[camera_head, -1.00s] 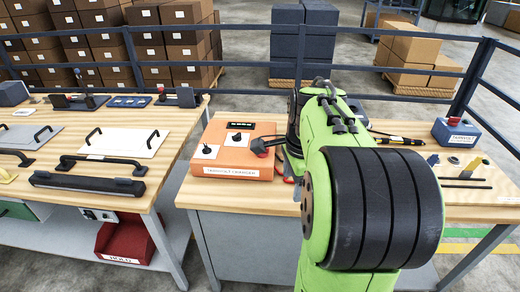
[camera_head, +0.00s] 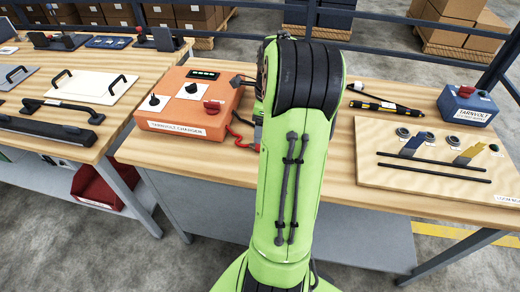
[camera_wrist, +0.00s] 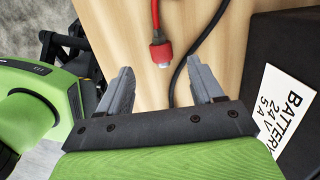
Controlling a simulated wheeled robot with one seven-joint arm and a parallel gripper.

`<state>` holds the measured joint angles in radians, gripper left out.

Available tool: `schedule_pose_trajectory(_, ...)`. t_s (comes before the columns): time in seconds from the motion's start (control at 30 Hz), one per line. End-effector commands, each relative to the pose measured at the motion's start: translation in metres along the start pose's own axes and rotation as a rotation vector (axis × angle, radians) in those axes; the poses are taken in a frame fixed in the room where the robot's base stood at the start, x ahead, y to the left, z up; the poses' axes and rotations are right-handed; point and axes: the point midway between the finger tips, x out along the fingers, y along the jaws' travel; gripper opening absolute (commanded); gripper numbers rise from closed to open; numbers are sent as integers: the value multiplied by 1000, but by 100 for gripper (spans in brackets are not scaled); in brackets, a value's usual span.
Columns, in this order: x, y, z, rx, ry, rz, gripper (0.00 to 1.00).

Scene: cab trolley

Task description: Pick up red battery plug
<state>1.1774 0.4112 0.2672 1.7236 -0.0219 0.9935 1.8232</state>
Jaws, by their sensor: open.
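The red battery plug (camera_wrist: 162,52) shows in the wrist view, at the end of a red cable (camera_wrist: 155,14), with a pale tip pointing toward my gripper. My gripper (camera_wrist: 160,79) is open and empty. The plug is ahead of the gap between the fingers, roughly centred; I cannot tell the height between them. In the head view a red cable (camera_head: 237,133) runs beside the orange charger (camera_head: 187,103); my arm hides the gripper and the plug there.
A black cable (camera_wrist: 185,55) lies beside the plug. A dark box with a battery label (camera_wrist: 283,113) stands close to the right finger. In the head view, a blue box (camera_head: 467,105) and a wooden board with fittings (camera_head: 400,179) are at right.

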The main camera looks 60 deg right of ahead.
Motion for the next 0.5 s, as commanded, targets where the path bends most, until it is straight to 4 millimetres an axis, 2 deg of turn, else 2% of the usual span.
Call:
schedule_pose_trajectory(0.03,13,0,0,-1,0,2,66)
schedule_pose_trajectory(0.27,35,0,0,-3,-1,0,66)
schedule_pose_trajectory(0.4,64,-2,-1,-2,0,2,66)
schedule_pose_trajectory(0.5,76,-2,-1,-3,0,1,66)
